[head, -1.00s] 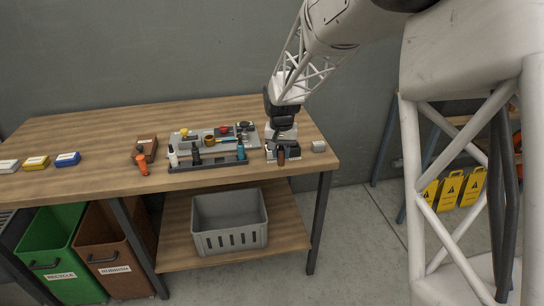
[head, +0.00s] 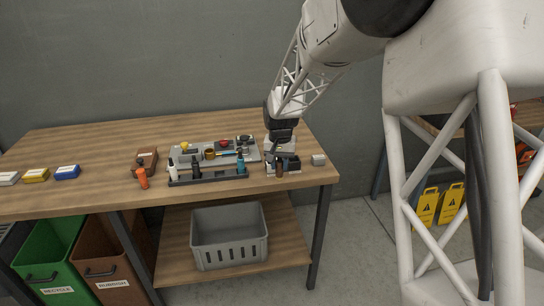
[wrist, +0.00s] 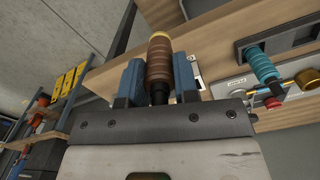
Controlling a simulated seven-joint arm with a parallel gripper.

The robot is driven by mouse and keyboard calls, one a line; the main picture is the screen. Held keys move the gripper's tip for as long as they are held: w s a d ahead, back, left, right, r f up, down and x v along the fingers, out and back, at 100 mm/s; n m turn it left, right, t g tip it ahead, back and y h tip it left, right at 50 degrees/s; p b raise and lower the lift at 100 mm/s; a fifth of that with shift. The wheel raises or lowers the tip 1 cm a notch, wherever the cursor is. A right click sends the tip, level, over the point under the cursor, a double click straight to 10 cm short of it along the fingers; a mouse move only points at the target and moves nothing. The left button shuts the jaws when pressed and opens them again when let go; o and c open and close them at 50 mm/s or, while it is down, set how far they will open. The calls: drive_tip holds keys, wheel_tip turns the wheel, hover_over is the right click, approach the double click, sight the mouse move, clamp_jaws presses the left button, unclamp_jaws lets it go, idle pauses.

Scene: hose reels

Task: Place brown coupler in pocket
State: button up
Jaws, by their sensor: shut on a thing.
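The brown coupler (wrist: 158,62) is ribbed, with a tan end and a dark narrower end at the gripper. My gripper (wrist: 158,80) is shut on it, with one blue-grey finger on each side. In the head view the coupler (head: 280,169) shows below my gripper (head: 281,160), over the right end of the table, to the right of the dark rack (head: 208,179). The rack holds a white, a black and a teal coupler (head: 241,163) upright. The teal one also shows at right in the wrist view (wrist: 262,66). I cannot make out the empty pocket clearly.
A grey tray (head: 181,155) with small parts lies behind the rack. An orange coupler (head: 142,178) and a brown box (head: 147,160) are to the left. A grey crate (head: 229,255) sits on the lower shelf.

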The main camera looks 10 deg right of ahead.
drive_tip(key=w+f, duration=0.1)
drive_tip(key=w, duration=1.1)
drive_tip(key=shift+w, duration=0.35)
drive_tip(key=shift+f, duration=0.1)
drive_tip(key=shift+f, duration=1.7)
drive_tip(key=shift+f, duration=0.2)
drive_tip(key=o, duration=0.9)
drive_tip(key=shift+r, duration=0.2)
wheel_tip(320, 180, up, 12)
